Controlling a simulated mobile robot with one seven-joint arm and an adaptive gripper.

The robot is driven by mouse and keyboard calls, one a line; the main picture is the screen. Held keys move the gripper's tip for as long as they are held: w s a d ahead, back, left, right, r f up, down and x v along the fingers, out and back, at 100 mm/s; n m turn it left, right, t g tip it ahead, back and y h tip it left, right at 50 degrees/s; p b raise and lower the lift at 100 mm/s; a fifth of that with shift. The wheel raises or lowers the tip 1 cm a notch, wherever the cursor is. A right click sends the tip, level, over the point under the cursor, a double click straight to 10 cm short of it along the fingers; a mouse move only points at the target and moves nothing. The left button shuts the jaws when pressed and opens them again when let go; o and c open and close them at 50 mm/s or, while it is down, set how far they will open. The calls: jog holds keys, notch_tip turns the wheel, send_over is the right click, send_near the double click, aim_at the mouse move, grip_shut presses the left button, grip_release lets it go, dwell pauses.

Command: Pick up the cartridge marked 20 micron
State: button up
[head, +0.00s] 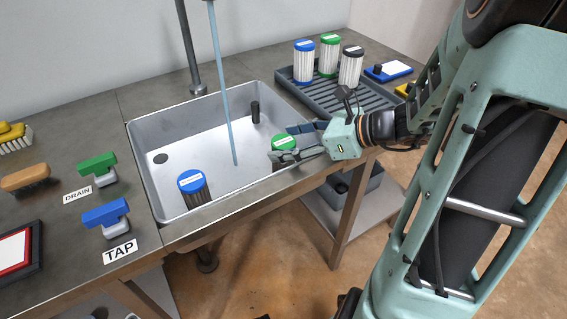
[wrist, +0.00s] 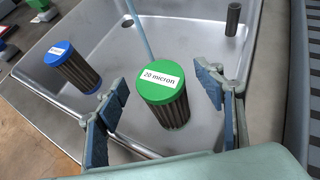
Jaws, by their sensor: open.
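The green-capped cartridge labelled 20 micron (wrist: 162,90) stands upright in the sink, with a dark pleated body. It also shows in the head view (head: 283,143), partly hidden by my gripper. My gripper (wrist: 155,105) is open, with one blue-padded finger on each side of the cartridge; I see no contact. In the head view my gripper (head: 291,143) reaches over the sink's right front edge. A blue-capped cartridge (wrist: 73,67) with a dark body stands in the sink to the left; its label is too small to read.
A thin stream (head: 222,90) falls into the sink (head: 150,190). A dark upright post (head: 255,112) stands at the sink's back right. A ribbed tray (head: 330,108) at right holds white cartridges with blue, green and black caps. TAP (head: 105,213) and DRAIN (head: 97,164) handles are left.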

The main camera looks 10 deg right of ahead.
jog(key=shift+w+a+f, duration=0.35)
jog(key=shift+w+a, duration=0.05)
jog(key=shift+a, duration=0.1)
grip_shut()
jog(key=shift+r, duration=0.1)
